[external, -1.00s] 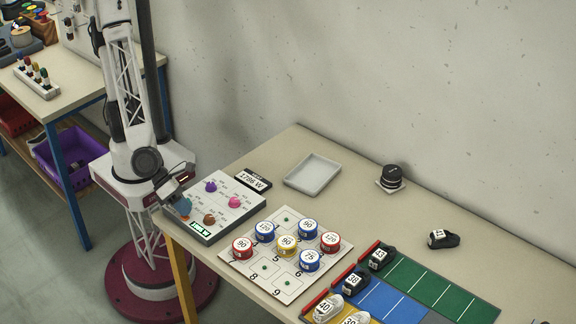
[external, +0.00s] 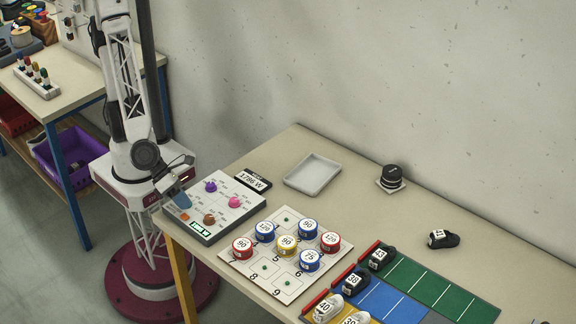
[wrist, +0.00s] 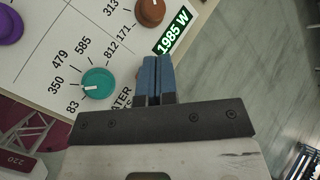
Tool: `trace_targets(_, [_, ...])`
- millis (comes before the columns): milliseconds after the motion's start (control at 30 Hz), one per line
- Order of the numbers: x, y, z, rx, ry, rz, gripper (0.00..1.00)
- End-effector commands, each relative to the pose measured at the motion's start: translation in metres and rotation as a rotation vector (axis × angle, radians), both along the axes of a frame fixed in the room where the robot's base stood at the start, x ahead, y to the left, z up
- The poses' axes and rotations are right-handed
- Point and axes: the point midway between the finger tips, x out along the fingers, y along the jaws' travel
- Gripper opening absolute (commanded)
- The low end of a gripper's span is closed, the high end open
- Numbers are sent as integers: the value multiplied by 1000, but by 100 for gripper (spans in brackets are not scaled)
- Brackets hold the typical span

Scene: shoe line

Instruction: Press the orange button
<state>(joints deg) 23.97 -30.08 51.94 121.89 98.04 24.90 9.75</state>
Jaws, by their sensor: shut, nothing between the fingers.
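The orange button (external: 184,216) is a small orange patch at the near left corner of the white control panel (external: 227,210) in the external view. My gripper (external: 183,205) is shut and empty, with blue fingertips pointing down over that corner, close to the button. I cannot tell whether they touch it. In the wrist view my shut gripper (wrist: 156,62) covers most of the area around the button; only a thin orange-brown sliver shows at its left edge. The teal knob (wrist: 98,83) sits to the left of the fingers.
The panel also bears purple (external: 211,186), pink (external: 234,202) and brown (external: 209,219) knobs and a lit display (wrist: 173,32) reading 1985 W. A numbered board (external: 249,272) with round tins lies to the right.

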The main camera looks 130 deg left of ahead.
Motion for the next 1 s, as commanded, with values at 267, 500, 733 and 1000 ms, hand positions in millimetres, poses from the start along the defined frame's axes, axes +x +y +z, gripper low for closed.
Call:
trace_targets(267, [0, 0, 20, -2, -1, 1, 0])
trace_targets(500, [0, 0, 36, -1, 0, 1, 0])
trace_targets(733, [0, 0, 43, -1, 0, 1, 0])
trace_targets(1000, [0, 0, 43, -1, 1, 2, 0])
